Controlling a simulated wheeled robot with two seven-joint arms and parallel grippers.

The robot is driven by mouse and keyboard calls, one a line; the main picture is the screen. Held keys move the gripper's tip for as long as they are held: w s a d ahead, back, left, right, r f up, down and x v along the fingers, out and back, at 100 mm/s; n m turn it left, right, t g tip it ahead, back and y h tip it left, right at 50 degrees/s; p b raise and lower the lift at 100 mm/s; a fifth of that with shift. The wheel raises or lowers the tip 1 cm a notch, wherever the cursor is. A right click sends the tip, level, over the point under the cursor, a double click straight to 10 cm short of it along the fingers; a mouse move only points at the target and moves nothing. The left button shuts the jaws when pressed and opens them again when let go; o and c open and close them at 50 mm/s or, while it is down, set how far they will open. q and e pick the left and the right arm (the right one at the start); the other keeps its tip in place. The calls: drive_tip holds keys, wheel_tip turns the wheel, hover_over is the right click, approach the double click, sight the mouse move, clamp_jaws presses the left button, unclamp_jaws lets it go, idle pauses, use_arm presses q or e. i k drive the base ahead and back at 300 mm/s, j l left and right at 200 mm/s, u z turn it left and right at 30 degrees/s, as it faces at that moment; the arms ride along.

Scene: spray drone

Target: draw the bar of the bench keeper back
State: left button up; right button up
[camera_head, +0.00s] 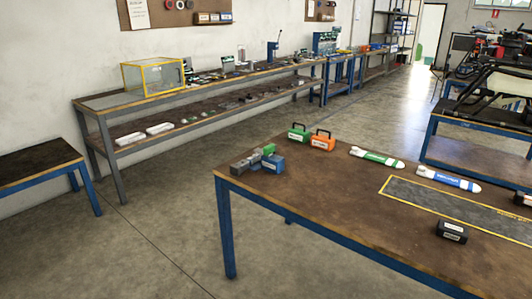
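Neither of my grippers is in view.
Green (299,135) and orange (322,143) handled boxes stand at the bench's back edge. Green-white (377,159) and blue-white (448,180) cylinders lie to their right. Open floor lies left of the bench.

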sight(268, 151)
drive_tip(key=i+z, duration=0.1)
drive_tip(key=z, duration=0.3)
drive_tip(key=i+j+z, duration=0.55)
drive_tip(key=i+j, duration=0.15)
drive_tip(key=j, duration=0.2)
drive_tip(key=i+j, duration=0.2)
drive_tip(key=j, duration=0.15)
drive_tip(key=i+j+z, duration=0.1)
drive_tip(key=j, duration=0.2)
drive_tip(key=i+j, duration=0.4)
drive_tip(key=j, duration=0.3)
drive_tip(key=i+j+z, duration=0.1)
drive_tip(key=j, duration=0.3)
drive_tip(key=i+j, duration=0.2)
drive_tip(key=j, duration=0.15)
